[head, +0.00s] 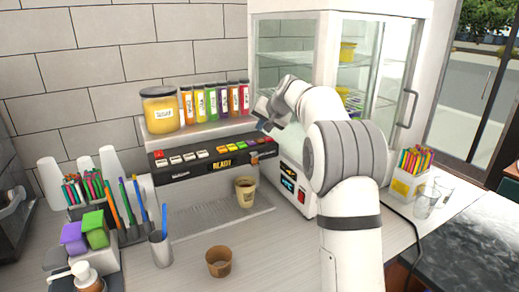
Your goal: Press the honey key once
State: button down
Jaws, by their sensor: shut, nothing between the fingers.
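The dispenser's dark key panel (192,172) faces me, with a row of pale keys (189,157) at left and coloured keys (238,145) at right. Its display (222,165) reads READY. The key labels are too small to read, so I cannot tell which key is honey. My gripper (261,126) is shut and empty, in front of the right end of the panel, close to the coloured keys. I cannot tell whether it touches one. My arm comes from the lower right and hides part of the machine beside the panel.
A cup (246,192) stands on the drip tray (205,217) below the panel. An empty brown cup (218,262) stands on the counter in front. A large amber jar (160,112) and several coloured bottles (213,103) stand above the panel. A glass cabinet (283,50) stands behind.

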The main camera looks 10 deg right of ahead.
aim_at(262, 141)
jog(key=shift+f+b, duration=0.4)
jog(key=shift+f, duration=0.55)
jog(key=shift+f, duration=0.15)
dwell(1.1)
jog(key=shift+f+b, duration=0.25)
jog(key=shift+b, duration=0.1)
jog(key=shift+f+b, duration=0.4)
jog(key=shift+f, duration=0.1)
dwell(0.4)
dwell(0.4)
jog(key=shift+r+p, duration=0.75)
jog(key=shift+r, duration=0.15)
jog(key=shift+r+p, duration=2)
jog(key=shift+r, duration=0.5)
dwell(0.7)
